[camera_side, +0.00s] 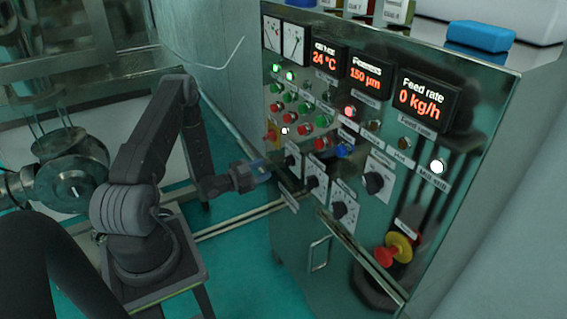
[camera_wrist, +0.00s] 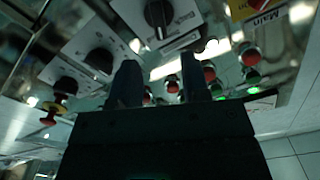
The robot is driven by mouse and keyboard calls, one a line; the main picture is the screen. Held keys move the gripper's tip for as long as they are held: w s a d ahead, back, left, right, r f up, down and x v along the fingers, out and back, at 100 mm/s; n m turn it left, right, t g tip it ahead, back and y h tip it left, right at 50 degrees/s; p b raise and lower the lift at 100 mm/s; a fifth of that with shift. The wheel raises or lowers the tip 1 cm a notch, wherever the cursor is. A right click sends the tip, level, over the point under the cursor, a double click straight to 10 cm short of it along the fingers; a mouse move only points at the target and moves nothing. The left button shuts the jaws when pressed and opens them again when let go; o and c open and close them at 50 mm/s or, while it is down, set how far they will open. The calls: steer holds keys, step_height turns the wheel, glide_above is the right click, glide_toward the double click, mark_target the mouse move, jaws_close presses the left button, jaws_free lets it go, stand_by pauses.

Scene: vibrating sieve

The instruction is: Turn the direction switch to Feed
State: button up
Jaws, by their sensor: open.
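Several black rotary knobs sit on pale plates on the control panel. In the side view, one knob (camera_side: 291,160) is upper left, a second knob (camera_side: 312,182) and a third knob (camera_side: 339,210) step down to the right, and a larger-plated knob (camera_side: 375,183) is further right. My gripper (camera_side: 266,172) is just left of the panel near the first two knobs. In the wrist view, my gripper (camera_wrist: 160,82) has its two fingers apart with nothing between them. One knob (camera_wrist: 158,14) shows beyond the fingers.
A red-and-yellow emergency stop (camera_side: 393,250) juts out at the panel's lower right. Green and red push buttons (camera_side: 304,107) sit above the knobs. A ledge (camera_side: 340,235) runs below the knobs. The feed rate display (camera_side: 424,101) reads 0 kg/h.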

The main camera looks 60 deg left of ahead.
mark_target(284, 162)
steer(key=w, duration=0.8)
steer(key=shift+w, duration=0.3)
steer(key=shift+c, duration=0.4)
jaws_close()
